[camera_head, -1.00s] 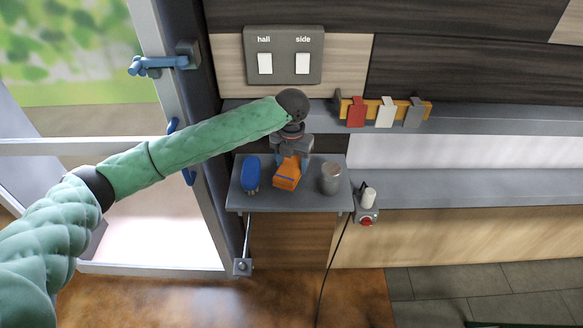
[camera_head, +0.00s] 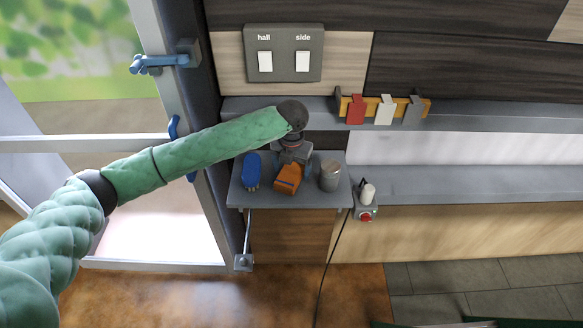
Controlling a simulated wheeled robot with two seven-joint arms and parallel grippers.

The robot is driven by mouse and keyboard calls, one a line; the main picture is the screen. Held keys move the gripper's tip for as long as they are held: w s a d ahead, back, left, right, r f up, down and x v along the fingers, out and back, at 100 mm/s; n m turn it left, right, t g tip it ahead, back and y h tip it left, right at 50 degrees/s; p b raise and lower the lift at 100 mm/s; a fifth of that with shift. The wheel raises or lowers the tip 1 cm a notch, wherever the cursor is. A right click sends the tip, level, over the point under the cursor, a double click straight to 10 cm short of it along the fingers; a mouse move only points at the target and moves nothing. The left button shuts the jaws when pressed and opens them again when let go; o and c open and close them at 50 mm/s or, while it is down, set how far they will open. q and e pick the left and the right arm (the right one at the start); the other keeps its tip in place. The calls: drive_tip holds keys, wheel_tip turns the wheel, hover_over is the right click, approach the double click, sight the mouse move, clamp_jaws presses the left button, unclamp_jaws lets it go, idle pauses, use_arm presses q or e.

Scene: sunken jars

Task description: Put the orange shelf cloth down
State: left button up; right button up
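The orange shelf cloth (camera_head: 288,180) is a folded orange block on the small grey shelf (camera_head: 311,198), between a blue item and a grey canister. My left gripper (camera_head: 291,164) comes down from above, right behind and over the cloth's far end. The cloth looks to be resting on the shelf. My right gripper is not in view.
The blue item (camera_head: 252,171) stands close left of the cloth, the grey canister (camera_head: 330,176) close right. A white-handled device with a red button (camera_head: 366,204) is beside the shelf. The long ledge (camera_head: 470,118) above holds a rack with red, white and grey tags (camera_head: 384,109).

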sight(292, 171)
use_arm(q)
drive_tip(key=shift+r, duration=0.4)
wheel_tip(292, 171, up, 2)
drive_tip(key=shift+r+b, duration=0.1)
drive_tip(key=shift+b, duration=0.7)
wheel_tip(292, 171, up, 9)
drive_tip(key=b, duration=0.3)
drive_tip(key=shift+r, duration=0.15)
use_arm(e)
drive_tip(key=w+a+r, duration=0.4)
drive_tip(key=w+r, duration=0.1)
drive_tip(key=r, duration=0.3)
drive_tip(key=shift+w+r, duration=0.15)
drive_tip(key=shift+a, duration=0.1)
